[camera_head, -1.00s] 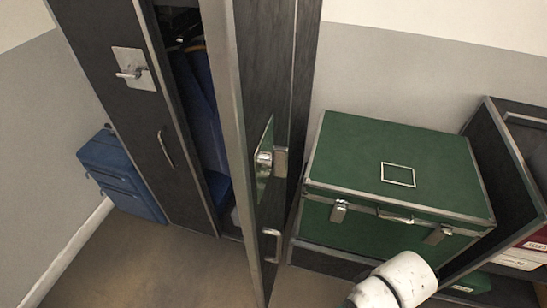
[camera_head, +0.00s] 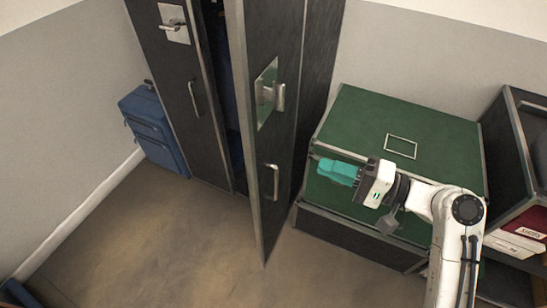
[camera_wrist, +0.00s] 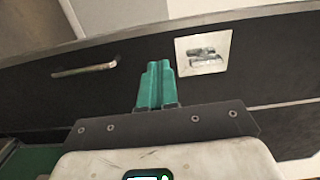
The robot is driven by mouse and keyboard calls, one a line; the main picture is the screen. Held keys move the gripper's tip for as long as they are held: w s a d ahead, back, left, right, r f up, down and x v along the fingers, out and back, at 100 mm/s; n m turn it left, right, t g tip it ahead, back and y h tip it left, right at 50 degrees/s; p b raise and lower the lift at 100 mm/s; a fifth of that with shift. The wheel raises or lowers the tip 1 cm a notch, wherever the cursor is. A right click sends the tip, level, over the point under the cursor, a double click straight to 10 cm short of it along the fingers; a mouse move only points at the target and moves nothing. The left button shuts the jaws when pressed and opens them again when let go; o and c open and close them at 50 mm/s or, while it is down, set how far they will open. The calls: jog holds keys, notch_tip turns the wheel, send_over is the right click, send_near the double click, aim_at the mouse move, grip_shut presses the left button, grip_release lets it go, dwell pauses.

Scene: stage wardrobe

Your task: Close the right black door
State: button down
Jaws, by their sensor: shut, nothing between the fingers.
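The right black door (camera_head: 286,130) of the tall black wardrobe stands open, swung out toward me. It has a bar handle (camera_head: 271,182) and a metal latch plate (camera_head: 266,92). My gripper (camera_head: 322,168) is to the right of this door, in front of the green trunk, with its teal fingers together and pointing left toward the door. No contact with the door is visible. In the wrist view the shut fingers (camera_wrist: 158,64) show before a dark panel, between the handle (camera_wrist: 85,69) and the latch plate (camera_wrist: 204,53). The left black door (camera_head: 172,75) appears shut.
A green trunk (camera_head: 440,140) stands right of the wardrobe, below and behind my arm. A dark shelf unit (camera_head: 512,150) with boxes is at far right. A blue suitcase (camera_head: 152,130) stands left of the wardrobe. The brown floor in front is clear.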

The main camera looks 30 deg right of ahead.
aim_at(254, 143)
jog(key=p+x, duration=0.1)
jog(key=x, duration=0.6)
jog(key=p+x, duration=0.1)
jog(key=x, duration=0.6)
jog(key=shift+r+p, duration=0.2)
jog(key=shift+p, duration=0.1)
jog(key=shift+a, duration=0.15)
